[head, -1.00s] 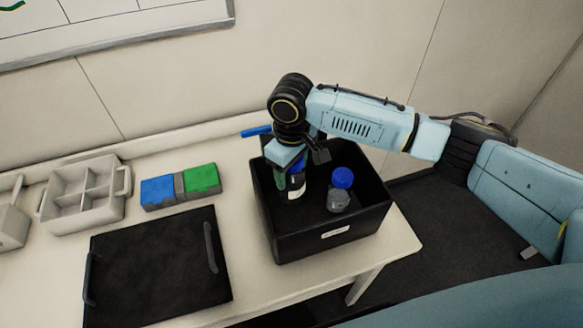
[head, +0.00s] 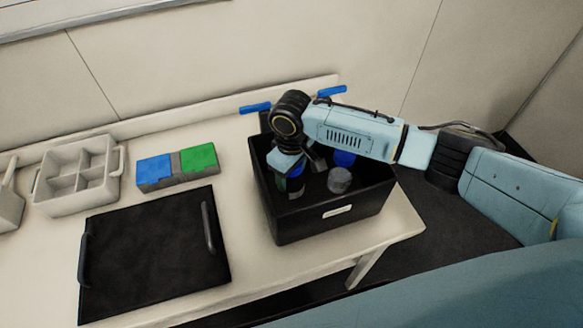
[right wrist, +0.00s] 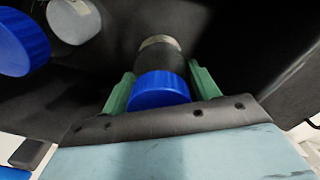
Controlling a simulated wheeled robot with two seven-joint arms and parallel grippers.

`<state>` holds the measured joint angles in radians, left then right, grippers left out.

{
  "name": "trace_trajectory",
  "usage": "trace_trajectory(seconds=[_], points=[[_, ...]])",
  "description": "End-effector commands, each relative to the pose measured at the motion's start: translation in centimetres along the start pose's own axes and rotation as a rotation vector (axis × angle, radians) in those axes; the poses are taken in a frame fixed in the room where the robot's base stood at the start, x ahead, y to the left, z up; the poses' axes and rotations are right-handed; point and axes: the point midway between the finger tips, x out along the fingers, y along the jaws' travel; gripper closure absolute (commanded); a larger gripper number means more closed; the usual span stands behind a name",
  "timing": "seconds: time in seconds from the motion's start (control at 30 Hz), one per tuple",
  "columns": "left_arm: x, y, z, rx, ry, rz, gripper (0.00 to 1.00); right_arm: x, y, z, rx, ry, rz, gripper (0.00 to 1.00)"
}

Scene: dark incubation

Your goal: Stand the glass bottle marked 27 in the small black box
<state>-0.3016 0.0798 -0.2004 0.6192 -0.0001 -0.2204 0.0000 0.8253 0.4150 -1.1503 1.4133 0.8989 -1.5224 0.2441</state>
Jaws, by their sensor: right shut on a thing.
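The black box (head: 300,228) stands open near the table's right end, with a pale label on its front. My right gripper (head: 289,172) is inside its left part, shut on a dark bottle (head: 296,190) with a blue cap. In the right wrist view the green fingers sit on both sides of the held bottle (right wrist: 158,90), near the cap. Its number is not readable, and I cannot tell if its base touches the box floor. A clear bottle (head: 339,180) with a blue cap stands to its right in the box. My left gripper is not in view.
A black lid-like panel (head: 150,260) with two handles lies left of the box. Blue and green blocks (head: 177,166) and a grey divided tray (head: 78,180) stand behind it. Blue-handled fixtures (head: 255,108) show behind the box. The table edge is just right of the box.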

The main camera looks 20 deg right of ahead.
Motion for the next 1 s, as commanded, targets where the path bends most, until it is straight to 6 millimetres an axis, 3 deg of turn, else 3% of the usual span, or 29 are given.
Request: trace_trajectory(seconds=[1.0], points=[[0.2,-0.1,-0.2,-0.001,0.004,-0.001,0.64,1.2,0.0,0.0,0.001,0.001,0.000,0.83]])
